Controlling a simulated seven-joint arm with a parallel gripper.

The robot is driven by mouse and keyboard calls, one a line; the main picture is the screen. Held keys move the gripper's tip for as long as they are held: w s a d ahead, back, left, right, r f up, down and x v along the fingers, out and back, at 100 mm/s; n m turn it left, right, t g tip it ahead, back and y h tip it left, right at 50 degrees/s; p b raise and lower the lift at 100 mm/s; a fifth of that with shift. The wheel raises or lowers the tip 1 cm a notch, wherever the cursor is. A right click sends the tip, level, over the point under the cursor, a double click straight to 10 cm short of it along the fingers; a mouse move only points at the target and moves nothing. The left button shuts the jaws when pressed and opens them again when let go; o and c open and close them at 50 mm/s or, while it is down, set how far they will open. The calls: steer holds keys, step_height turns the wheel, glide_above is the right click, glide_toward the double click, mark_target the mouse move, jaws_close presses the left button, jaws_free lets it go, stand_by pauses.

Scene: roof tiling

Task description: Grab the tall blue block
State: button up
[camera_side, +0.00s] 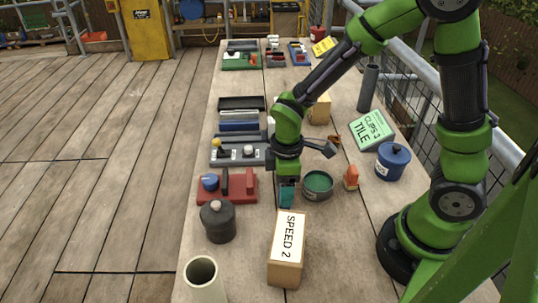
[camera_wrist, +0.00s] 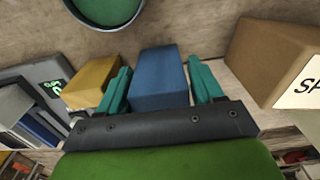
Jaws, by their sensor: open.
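The blue block (camera_wrist: 158,72) is in the middle of the wrist view, between the two teal fingers of my gripper (camera_wrist: 163,82). The gripper is open, with one finger on each side of the block and a narrow gap showing by the fingers. In the side view my gripper (camera_side: 287,194) points down low over the table, left of the round green-topped tin. I cannot make out the blue block there; the fingers seem to hide it.
A cardboard box marked SPEED 2 (camera_side: 287,250) stands in front of the gripper. The green-topped tin (camera_side: 318,184) is close on its right, and a red tray (camera_side: 237,187) is on its left. A dark lidded pot (camera_side: 218,222) stands front left.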

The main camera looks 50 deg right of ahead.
steer(key=c, duration=0.7)
